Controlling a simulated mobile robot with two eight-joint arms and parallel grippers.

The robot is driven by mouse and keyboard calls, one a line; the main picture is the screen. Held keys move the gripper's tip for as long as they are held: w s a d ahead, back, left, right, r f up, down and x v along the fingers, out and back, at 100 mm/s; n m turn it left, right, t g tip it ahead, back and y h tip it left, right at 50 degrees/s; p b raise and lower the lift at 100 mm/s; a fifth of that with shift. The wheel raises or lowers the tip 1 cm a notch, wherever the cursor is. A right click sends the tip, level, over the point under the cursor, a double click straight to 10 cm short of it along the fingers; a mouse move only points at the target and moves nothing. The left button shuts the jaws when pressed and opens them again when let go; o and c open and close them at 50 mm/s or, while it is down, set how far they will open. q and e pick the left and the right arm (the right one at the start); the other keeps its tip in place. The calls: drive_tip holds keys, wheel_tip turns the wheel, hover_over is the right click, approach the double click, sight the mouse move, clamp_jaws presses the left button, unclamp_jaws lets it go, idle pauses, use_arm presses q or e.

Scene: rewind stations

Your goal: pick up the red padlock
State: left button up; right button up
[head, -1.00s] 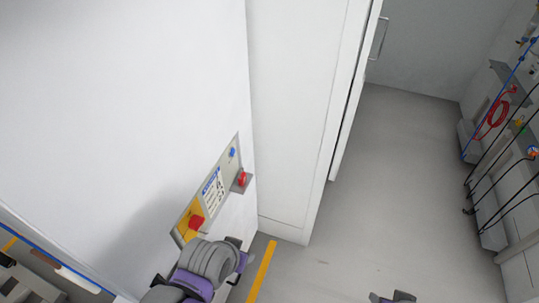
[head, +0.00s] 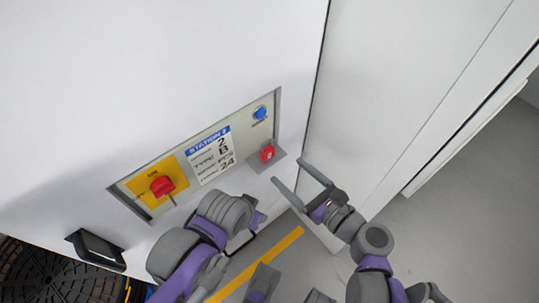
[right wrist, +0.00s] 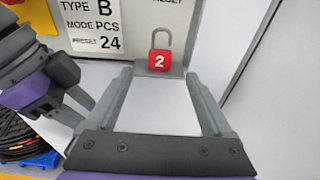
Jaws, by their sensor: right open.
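The red padlock (head: 267,153) sits on a small grey ledge (head: 263,164) at the lower right of the station panel. In the right wrist view the padlock (right wrist: 159,61) shows a white "2" and an upright grey shackle. My right gripper (head: 289,171) is open and empty, just short of the padlock. In the right wrist view its fingertips (right wrist: 158,72) lie to either side of the padlock, which is beyond them. My left gripper (head: 246,232) is low in the head view, left of the right one; its fingers are mostly hidden.
The panel has a red rotary switch (head: 162,186) on a yellow plate, a Station 2 label (head: 211,157) and a blue button (head: 260,112). A black handle (head: 96,249) is at lower left. A white cabinet wall (head: 390,90) stands close at right. A yellow line (head: 262,258) marks the floor.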

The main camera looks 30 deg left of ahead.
sight(269, 153)
drive_tip(key=x, duration=0.4)
drive_tip(key=shift+a, duration=0.3)
drive_tip(key=b+x, duration=0.1)
drive_tip(key=x, duration=0.4)
drive_tip(key=shift+w+r, duration=0.15)
drive_tip(key=shift+w, duration=0.05)
clamp_jaws()
